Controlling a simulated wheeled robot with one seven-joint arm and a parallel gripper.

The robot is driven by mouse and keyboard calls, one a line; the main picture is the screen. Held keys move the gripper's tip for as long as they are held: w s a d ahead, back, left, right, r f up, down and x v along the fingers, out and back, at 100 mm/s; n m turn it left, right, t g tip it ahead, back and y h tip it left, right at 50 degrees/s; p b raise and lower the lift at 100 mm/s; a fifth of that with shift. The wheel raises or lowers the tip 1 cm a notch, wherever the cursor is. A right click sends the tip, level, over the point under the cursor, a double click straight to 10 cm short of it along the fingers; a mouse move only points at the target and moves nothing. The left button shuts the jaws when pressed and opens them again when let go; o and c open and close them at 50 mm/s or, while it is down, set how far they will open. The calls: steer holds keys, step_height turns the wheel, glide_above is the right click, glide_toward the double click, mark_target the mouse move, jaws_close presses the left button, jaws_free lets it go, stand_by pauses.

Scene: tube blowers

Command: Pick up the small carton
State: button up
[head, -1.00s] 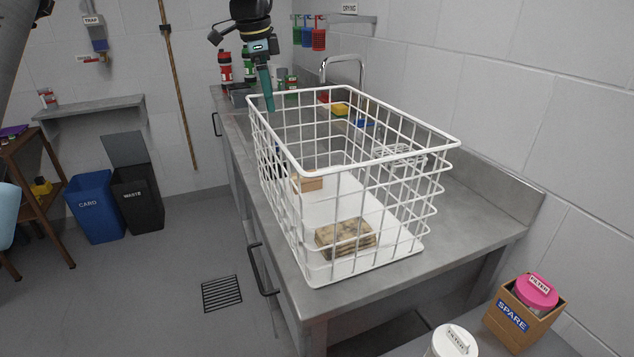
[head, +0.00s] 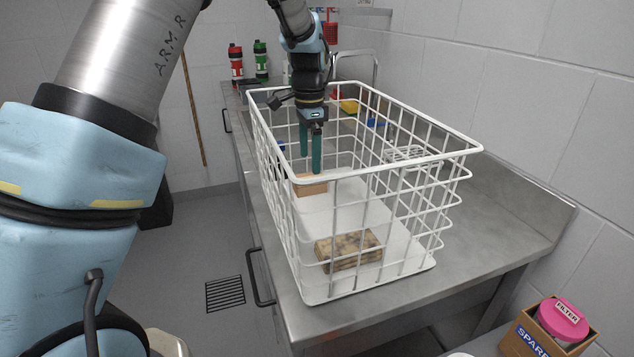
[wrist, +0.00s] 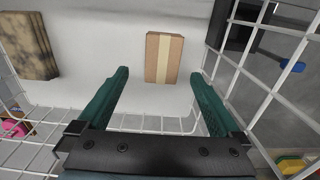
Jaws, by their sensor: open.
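The small carton (head: 311,186) is a brown box on the white floor of the wire basket (head: 458,152), toward its far left end. In the wrist view the carton (wrist: 163,58) shows a pale tape strip along its top. My gripper (head: 311,172) points down inside the basket, above the carton. Its two green fingers are open and empty. In the wrist view the carton lies ahead of the gap between the fingertips (wrist: 158,80), apart from both. From the head, the fingers hide part of the carton's surroundings.
A mottled brown block (head: 348,250) lies at the near end of the basket; it also shows in the wrist view (wrist: 27,46). The basket's wire walls stand close around my gripper. A faucet (head: 362,62) and bottles (head: 236,62) are behind.

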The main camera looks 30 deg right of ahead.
steer(key=shift+d+f, duration=0.1)
steer(key=shift+f, duration=0.8)
steer(key=shift+w+f+p, duration=0.2)
steer(key=shift+f+p, duration=1.2)
steer(key=shift+f, duration=1.35)
steer(key=c, duration=1.3)
steer(key=shift+r, duration=0.1)
step_height(320, 180, up, 18)
steer(key=b, duration=0.4)
